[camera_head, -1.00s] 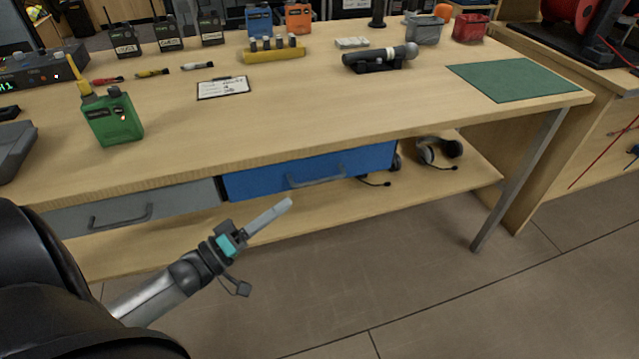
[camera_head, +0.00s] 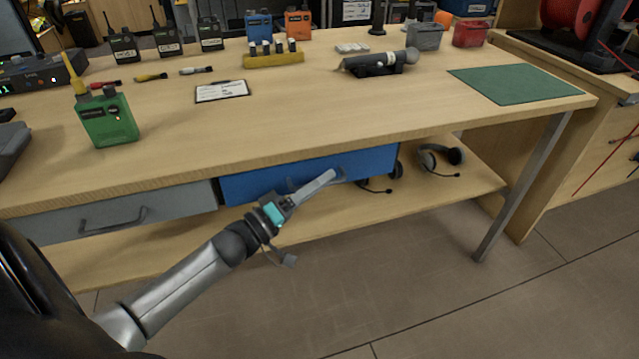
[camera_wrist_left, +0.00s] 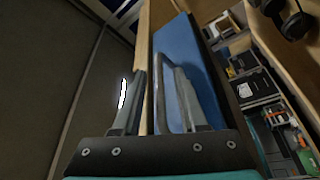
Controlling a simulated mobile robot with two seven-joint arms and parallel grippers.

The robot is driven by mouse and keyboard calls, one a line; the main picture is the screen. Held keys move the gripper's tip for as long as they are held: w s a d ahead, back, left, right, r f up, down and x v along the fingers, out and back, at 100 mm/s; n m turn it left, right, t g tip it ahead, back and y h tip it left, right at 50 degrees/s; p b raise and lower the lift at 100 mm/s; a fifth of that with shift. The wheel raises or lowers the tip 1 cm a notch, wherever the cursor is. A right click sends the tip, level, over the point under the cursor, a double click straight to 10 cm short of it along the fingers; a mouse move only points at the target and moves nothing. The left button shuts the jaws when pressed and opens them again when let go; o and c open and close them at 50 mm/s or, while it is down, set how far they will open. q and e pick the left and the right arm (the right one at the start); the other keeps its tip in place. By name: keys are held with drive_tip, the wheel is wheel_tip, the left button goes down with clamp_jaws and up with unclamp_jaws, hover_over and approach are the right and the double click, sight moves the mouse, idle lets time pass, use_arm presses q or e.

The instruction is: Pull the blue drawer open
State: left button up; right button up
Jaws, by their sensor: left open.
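The blue drawer (camera_head: 255,184) sits under the front edge of the workbench, and its front looks in line with the grey drawer beside it. Its grey bar handle (camera_head: 343,174) is partly hidden behind my left gripper (camera_head: 322,184). In the left wrist view the blue front (camera_wrist_left: 187,58) lies ahead, and the handle (camera_wrist_left: 158,82) shows between the two parted fingers of my left gripper (camera_wrist_left: 160,90). I cannot tell whether either finger touches the handle. My right gripper is out of view.
A grey drawer (camera_head: 150,213) with its own handle is left of the blue one. Headphones (camera_head: 440,157) lie on the lower shelf (camera_head: 415,195) to the right. The bench top (camera_head: 270,120) holds radios, a clipboard and a microphone. The floor in front is clear.

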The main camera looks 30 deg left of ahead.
use_arm(q)
clamp_jaws()
idle(1.3)
